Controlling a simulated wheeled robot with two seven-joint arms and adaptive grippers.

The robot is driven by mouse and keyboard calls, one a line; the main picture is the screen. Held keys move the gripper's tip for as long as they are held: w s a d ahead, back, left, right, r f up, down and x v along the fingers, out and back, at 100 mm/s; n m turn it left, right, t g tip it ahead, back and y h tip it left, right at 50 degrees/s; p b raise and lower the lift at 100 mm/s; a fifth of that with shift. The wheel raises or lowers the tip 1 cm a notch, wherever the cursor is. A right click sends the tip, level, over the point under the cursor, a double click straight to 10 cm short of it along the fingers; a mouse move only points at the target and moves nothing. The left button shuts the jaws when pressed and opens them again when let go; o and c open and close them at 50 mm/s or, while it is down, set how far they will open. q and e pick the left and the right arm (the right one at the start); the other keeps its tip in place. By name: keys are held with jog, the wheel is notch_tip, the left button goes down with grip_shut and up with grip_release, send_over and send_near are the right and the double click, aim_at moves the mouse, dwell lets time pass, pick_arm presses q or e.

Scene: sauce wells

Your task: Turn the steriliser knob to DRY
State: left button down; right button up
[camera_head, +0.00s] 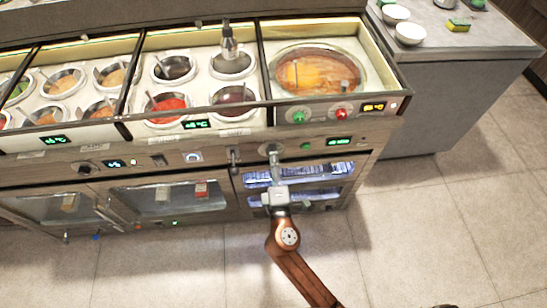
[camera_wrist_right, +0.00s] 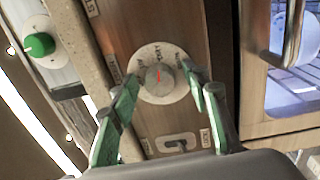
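The steriliser knob (camera_wrist_right: 160,77) is a grey round knob on a pale dial, with a red pointer line running roughly upward in the right wrist view. Small labels ring the dial, too small to read surely. In the head view the knob (camera_head: 270,149) sits on the front panel above the blue-lit steriliser cabinet (camera_head: 345,168). My right gripper (camera_wrist_right: 163,92) is open, its greenish fingers on either side of the knob with visible gaps between. In the head view, the right gripper (camera_head: 274,160) reaches up to the panel from below. My left gripper is not in view.
A small lever switch (camera_wrist_right: 180,143) lies below the dial. A green knob (camera_wrist_right: 40,44) is farther left in the wrist view. The steriliser door handle (camera_wrist_right: 293,30) is at right. Sauce wells (camera_head: 170,105) fill the counter above. The tiled floor at right is clear.

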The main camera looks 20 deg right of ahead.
jog(key=v, duration=1.2)
dwell(0.5)
